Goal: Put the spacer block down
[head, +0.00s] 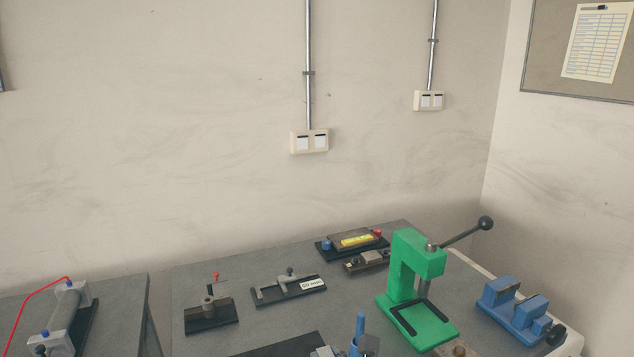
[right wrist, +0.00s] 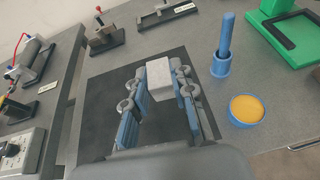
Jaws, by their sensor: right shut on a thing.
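The spacer block (right wrist: 161,77) is a pale grey block in the right wrist view. My right gripper (right wrist: 160,88) is shut on it, with one blue-and-grey finger on each side. The block is over a dark mat (right wrist: 99,112) on the grey bench; whether it touches the mat I cannot tell. The mat's far part also shows at the bottom of the head view (head: 280,347). The block is not clearly visible there. My left gripper is in neither view.
A green press (head: 418,260), blue vise (head: 512,305) and small fixtures (head: 210,312) stand farther back. Bare mat surrounds the gripper.

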